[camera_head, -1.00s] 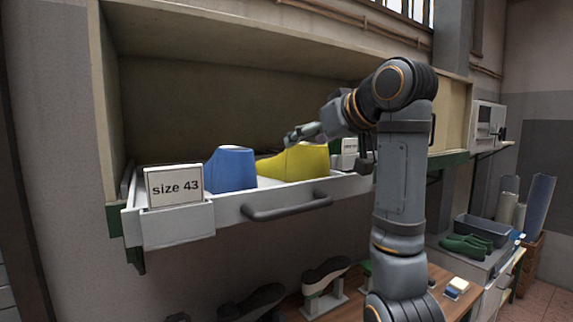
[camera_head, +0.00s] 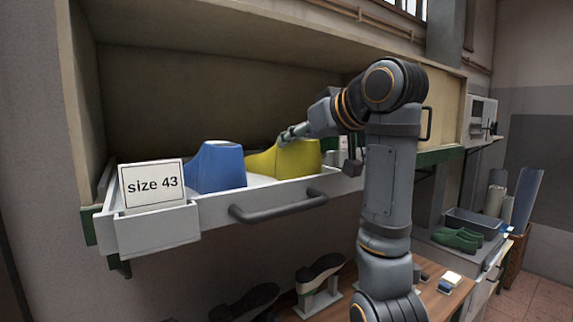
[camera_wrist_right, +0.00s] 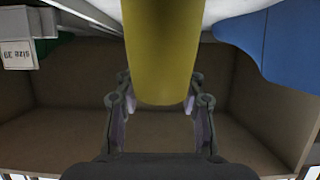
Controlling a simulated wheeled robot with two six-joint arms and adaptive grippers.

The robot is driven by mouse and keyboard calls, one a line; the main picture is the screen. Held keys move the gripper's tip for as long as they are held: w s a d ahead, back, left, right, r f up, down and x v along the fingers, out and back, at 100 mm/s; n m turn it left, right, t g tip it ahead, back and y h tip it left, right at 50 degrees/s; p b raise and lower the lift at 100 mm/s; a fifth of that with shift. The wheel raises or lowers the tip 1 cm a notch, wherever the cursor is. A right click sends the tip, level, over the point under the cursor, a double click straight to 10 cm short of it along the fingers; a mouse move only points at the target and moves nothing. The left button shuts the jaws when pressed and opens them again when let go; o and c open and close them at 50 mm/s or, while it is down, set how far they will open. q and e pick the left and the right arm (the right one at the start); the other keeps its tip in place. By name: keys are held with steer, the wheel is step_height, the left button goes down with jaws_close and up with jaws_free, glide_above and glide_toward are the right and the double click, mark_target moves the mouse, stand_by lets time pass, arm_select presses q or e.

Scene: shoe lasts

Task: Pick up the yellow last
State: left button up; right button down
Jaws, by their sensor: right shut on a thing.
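The yellow last (camera_head: 297,160) sits in the open white drawer (camera_head: 215,209), to the right of the blue last (camera_head: 217,167). My right gripper (camera_head: 287,136) reaches in from the right and is at the upper part of the yellow last. In the right wrist view the yellow last (camera_wrist_right: 162,50) stands between the two fingers of my right gripper (camera_wrist_right: 158,103), which are shut on it. The blue last also shows in the right wrist view (camera_wrist_right: 285,45), apart from the fingers. My left gripper is not in view.
A "size 43" card (camera_head: 152,184) stands at the drawer's left front corner. The drawer handle (camera_head: 278,207) sticks out in front. A "size 39" card (camera_wrist_right: 16,53) shows in the right wrist view. A workbench with shoe parts (camera_head: 320,280) lies below.

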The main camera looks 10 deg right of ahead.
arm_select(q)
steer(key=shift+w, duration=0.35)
arm_select(e)
steer(key=shift+s+f, duration=0.1)
steer(key=shift+f, duration=0.15)
steer(key=shift+r+b, duration=0.7)
steer(key=shift+b, duration=0.05)
step_height(320, 180, up, 2)
steer(key=shift+r+b, duration=0.25)
steer(key=shift+b, duration=0.5)
arm_select(q)
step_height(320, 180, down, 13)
steer(key=b, duration=0.9)
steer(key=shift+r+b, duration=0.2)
steer(key=shift+b, duration=0.1)
arm_select(e)
steer(key=s+a+r, duration=0.2)
steer(key=s+r, duration=0.7)
steer(key=s, duration=0.4)
steer(key=shift+s+a+r, duration=0.15)
steer(key=shift+s+a, duration=0.1)
steer(key=shift+a, duration=0.15)
